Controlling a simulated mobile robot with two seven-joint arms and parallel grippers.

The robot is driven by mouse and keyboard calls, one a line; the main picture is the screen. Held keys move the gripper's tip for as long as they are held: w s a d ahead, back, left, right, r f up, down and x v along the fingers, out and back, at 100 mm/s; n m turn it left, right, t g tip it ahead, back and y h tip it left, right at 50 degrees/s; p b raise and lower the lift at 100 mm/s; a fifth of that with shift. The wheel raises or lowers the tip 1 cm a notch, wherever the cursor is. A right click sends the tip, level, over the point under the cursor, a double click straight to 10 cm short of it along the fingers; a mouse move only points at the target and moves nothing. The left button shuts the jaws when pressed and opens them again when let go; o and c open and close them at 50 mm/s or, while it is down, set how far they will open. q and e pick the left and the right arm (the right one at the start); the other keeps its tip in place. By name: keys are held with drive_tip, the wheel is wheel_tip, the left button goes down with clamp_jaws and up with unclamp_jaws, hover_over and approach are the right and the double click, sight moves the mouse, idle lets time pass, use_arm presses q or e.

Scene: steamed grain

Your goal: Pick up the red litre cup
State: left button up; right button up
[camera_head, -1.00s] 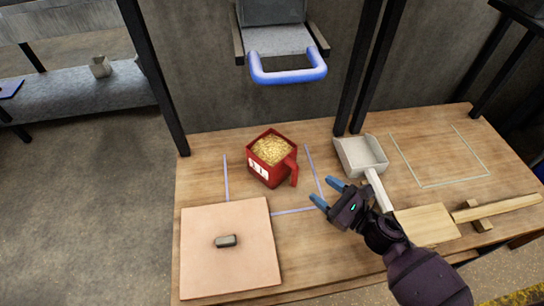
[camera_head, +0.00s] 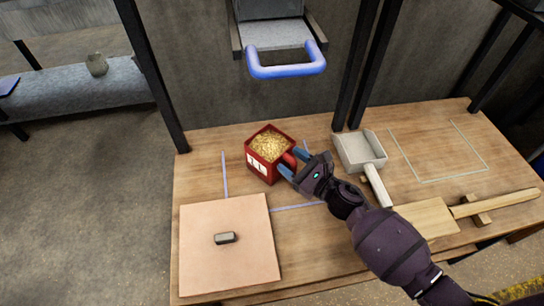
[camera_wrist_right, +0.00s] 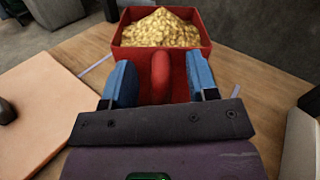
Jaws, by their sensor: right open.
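The red litre cup (camera_head: 262,164) stands upright on the wooden table, full of yellow grain, inside a blue-lined outline. Its handle points to the right, toward my right gripper (camera_head: 291,163). My right gripper is open, with its two blue fingers at the handle. In the right wrist view the red handle (camera_wrist_right: 161,78) lies between the two fingers (camera_wrist_right: 162,84), with the cup (camera_wrist_right: 160,50) just beyond them. A gap shows between the handle and each finger. My left gripper is not in view.
A pale scoop (camera_head: 360,152) stands right of the cup, near my right arm. A pinkish board (camera_head: 228,270) with a small grey block (camera_head: 225,238) lies front left. A wooden paddle (camera_head: 430,217) lies at the right. A blue handle (camera_head: 286,70) juts out behind.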

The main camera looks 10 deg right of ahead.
drive_tip(key=shift+r, duration=0.1)
clamp_jaws()
idle(0.4)
